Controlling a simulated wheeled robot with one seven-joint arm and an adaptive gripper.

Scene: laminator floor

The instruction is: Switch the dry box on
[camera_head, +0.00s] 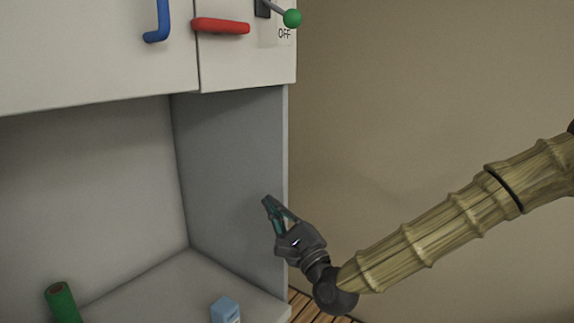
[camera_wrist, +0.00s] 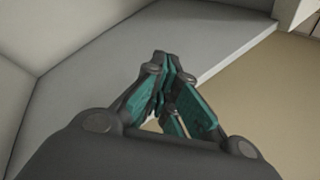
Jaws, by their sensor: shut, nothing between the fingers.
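The dry box (camera_head: 90,60) is a pale cabinet at the upper left of the head view. On its right front is a dark switch plate with a lever that ends in a green ball (camera_head: 292,18). The lever slants down to the right, close to a label reading "OFF" (camera_head: 284,34). The upper part of the switch is cut off by the picture's top edge. My gripper (camera_head: 267,201) is shut and empty, well below the lever, in front of the grey side panel. In the wrist view its teal fingertips (camera_wrist: 161,62) meet.
A red handle (camera_head: 221,26) and a blue handle (camera_head: 160,20) stick out left of the switch. A green cylinder (camera_head: 62,303) and a small blue-topped box (camera_head: 225,310) stand on the shelf in the open bay below. Free space lies right of the cabinet, before the beige wall.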

